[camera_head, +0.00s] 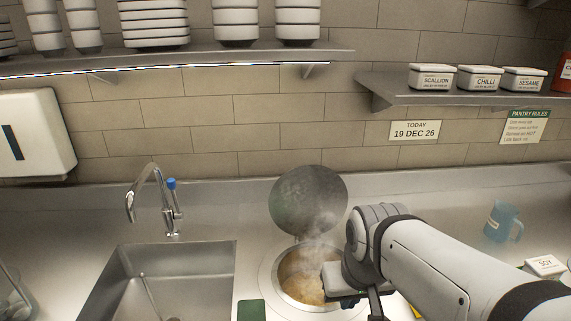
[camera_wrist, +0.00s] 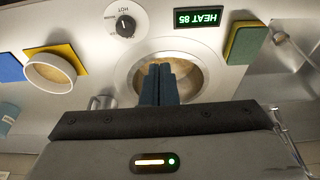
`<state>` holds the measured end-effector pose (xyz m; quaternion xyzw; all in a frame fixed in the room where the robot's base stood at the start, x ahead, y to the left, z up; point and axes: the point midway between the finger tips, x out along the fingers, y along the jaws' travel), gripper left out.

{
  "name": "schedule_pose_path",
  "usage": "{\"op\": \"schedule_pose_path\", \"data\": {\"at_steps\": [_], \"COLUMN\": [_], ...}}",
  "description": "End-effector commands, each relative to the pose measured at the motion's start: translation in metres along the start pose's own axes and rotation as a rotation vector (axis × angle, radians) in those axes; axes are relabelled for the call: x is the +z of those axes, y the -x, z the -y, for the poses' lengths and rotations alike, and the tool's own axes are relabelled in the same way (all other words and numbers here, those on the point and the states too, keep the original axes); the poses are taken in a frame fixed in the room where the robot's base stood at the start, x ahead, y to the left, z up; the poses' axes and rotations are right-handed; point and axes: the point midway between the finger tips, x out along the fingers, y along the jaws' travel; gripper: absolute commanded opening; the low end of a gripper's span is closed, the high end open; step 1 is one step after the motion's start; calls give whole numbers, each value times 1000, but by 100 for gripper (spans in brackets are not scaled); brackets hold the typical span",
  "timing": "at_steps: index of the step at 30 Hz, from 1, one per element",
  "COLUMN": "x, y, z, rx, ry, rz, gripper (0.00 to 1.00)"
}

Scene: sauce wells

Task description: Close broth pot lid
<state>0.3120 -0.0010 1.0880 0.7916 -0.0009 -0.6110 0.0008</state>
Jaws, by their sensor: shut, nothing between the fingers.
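The broth pot (camera_head: 300,277) is set into the steel counter, with steam rising from the broth inside it. Its round grey lid (camera_head: 308,203) stands raised at the back of the pot, so the pot is open. My gripper (camera_head: 345,300) is over the right side of the pot in the head view, covering part of the rim. In the wrist view my gripper's dark fingers (camera_wrist: 161,70) are together and empty, in front of the pot's opening (camera_wrist: 188,64). The lid cannot be made out in the wrist view.
A sink (camera_head: 165,280) with a tap (camera_head: 160,200) lies left of the pot. A blue cup (camera_head: 502,222) and a soy container (camera_head: 545,265) stand at the right. The wrist view shows a knob (camera_wrist: 125,26), a heat display (camera_wrist: 198,18) and a green sponge (camera_wrist: 243,42).

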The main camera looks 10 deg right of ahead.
Motion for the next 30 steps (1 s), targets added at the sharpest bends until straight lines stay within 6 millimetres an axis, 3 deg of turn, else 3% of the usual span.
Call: {"op": "schedule_pose_path", "data": {"at_steps": [5, 10, 15, 21, 25, 30], "x": [-68, -159, -246, -337, -378, -408], "y": [28, 47, 50, 36, 23, 10], "z": [-3, 1, 6, 12, 16, 20], "rx": [2, 0, -1, -3, -4, -5], "ry": [-4, -1, 4, 8, 9, 11], "rz": [-13, -39, -64, -93, -109, -123], "gripper": [0, 0, 0, 0, 0, 0]}}
